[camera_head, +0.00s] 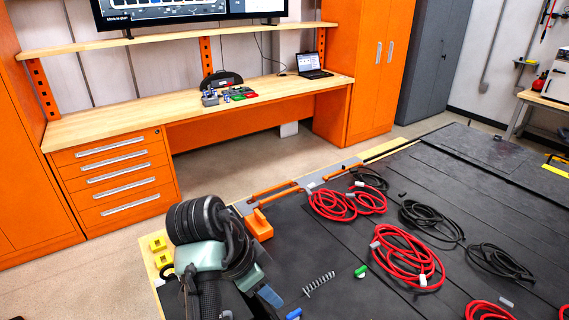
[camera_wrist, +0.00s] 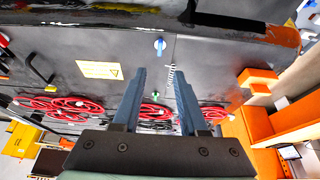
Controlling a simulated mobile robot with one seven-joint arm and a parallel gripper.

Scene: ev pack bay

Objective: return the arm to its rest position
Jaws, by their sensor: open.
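My arm is folded low in the head view, over the near left corner of the dark pack top (camera_head: 420,180). My gripper (camera_head: 280,305) shows there only in part at the bottom, beside my arm links. In the wrist view my gripper (camera_wrist: 160,85) has two blue-grey fingers standing apart, with nothing between them. The dark pack surface lies beyond the fingers, and a blue-handled piece (camera_wrist: 160,45) lies on it ahead of the fingertips.
Coiled red cables (camera_head: 405,258) and black cables (camera_head: 430,220) lie on the pack. An orange block (camera_head: 259,225) stands close to my arm. A workbench (camera_head: 110,122) stands behind; floor between is clear.

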